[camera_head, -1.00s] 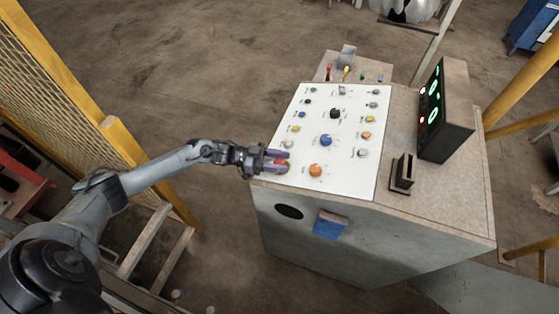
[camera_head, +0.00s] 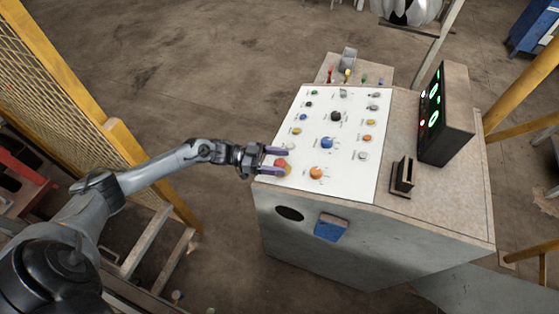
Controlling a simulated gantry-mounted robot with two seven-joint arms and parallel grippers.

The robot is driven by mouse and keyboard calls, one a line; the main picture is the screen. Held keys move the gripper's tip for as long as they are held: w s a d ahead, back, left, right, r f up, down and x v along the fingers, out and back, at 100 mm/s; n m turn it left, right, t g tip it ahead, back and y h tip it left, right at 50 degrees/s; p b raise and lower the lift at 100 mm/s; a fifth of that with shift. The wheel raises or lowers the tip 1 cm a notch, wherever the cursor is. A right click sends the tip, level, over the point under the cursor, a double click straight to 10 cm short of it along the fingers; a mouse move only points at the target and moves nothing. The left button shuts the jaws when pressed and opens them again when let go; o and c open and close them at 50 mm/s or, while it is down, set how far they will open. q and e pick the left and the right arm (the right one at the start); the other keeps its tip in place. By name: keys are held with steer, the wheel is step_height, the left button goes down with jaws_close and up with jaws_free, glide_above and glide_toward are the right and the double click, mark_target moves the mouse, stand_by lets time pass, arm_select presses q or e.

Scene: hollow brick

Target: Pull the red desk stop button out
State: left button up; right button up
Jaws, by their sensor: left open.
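The red stop button (camera_head: 280,163) sits on a yellow base at the front left corner of the white panel (camera_head: 345,185) on the desk. My left gripper (camera_head: 276,161) comes in from the left, with its purple fingers apart on the far and near sides of the red button. The near finger covers part of the button and its base. I cannot tell whether either finger touches it. My right gripper is not in view.
An orange button (camera_head: 316,173) and a blue knob (camera_head: 327,142) stand to the right on the panel, among several other controls. A monitor (camera_head: 446,112) and a dark holder (camera_head: 402,176) stand on the desk's right side. A yellow mesh fence (camera_head: 50,85) is at left.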

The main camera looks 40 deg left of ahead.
arm_select(q)
steer(key=b+v, duration=0.1)
steer(key=v, duration=0.9)
steer(key=shift+b, duration=0.35)
steer(key=shift+a, duration=0.1)
